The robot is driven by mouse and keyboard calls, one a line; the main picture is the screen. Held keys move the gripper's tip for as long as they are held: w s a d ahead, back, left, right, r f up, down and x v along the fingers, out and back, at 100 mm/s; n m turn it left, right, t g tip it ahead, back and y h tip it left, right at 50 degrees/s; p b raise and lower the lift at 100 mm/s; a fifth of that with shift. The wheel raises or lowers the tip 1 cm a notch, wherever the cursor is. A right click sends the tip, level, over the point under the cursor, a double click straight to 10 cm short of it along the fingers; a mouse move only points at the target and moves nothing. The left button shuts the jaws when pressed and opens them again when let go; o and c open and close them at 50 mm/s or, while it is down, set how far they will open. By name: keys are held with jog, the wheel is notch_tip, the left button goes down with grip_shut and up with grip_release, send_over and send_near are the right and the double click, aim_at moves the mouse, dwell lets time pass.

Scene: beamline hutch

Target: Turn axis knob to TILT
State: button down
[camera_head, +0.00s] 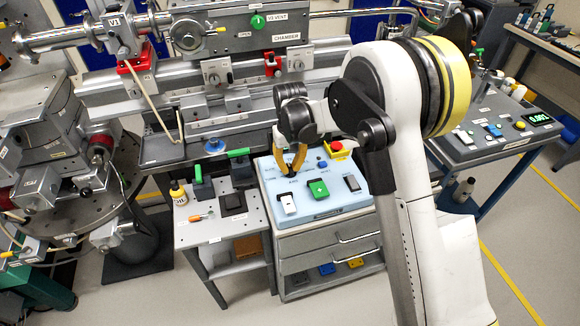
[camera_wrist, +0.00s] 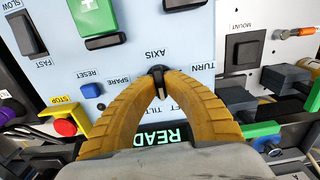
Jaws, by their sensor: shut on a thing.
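The axis knob (camera_wrist: 158,71) is a small black knob beside the AXIS label on a pale blue panel (camera_wrist: 128,65). The panel also shows in the head view (camera_head: 333,203). My gripper (camera_wrist: 161,82) has its two orange fingertips closed around the knob. In the head view, my gripper (camera_head: 292,172) reaches down to the panel's back left part, and the fingers hide most of the knob. In the wrist view the lettering is upside down. TURN is right of the knob; TILT and a partly hidden label lie below it, near the fingers. The knob's pointing direction is unclear.
Green-handled blocks (camera_head: 203,188) stand on the left cart.

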aim_at(290, 167)
jog(key=shift+m, duration=1.9)
jog(key=c, duration=1.5)
grip_release()
jog(key=shift+o, duration=0.2)
notch_tip(290, 167, up, 12)
